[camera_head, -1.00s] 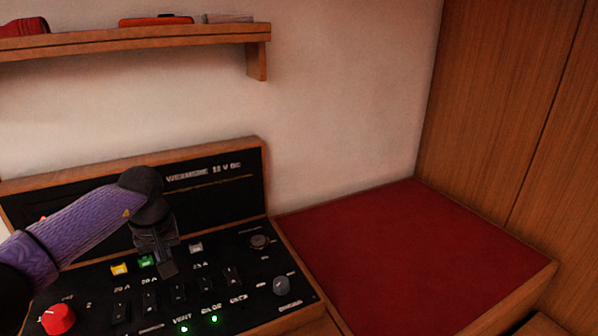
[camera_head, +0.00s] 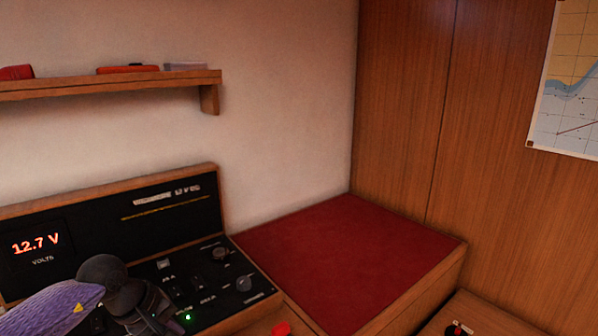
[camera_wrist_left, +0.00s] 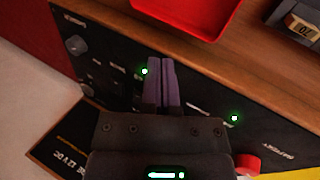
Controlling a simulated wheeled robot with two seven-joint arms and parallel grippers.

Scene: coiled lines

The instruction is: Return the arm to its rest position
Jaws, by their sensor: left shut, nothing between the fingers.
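My left arm comes in from the lower left of the head view, its purple link and dark wrist in front of the black switch panel (camera_head: 215,283). My left gripper (camera_wrist_left: 162,84) shows clearly in the wrist view, its two purple fingers together with nothing between them. The fingers are over the switch panel (camera_wrist_left: 112,75), near a lit green lamp; I cannot tell whether they touch it. In the head view the fingertips are hidden or cut off at the bottom. My right gripper is in neither view.
A voltage display (camera_head: 36,243) reads 12.7 V. A red-topped bench (camera_head: 345,250) lies right of the panel, clear. A shelf (camera_head: 110,84) holds several items. The wrist view shows a red tray (camera_wrist_left: 190,12) and a red knob (camera_wrist_left: 248,163). A chart (camera_head: 568,90) hangs on the wood wall.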

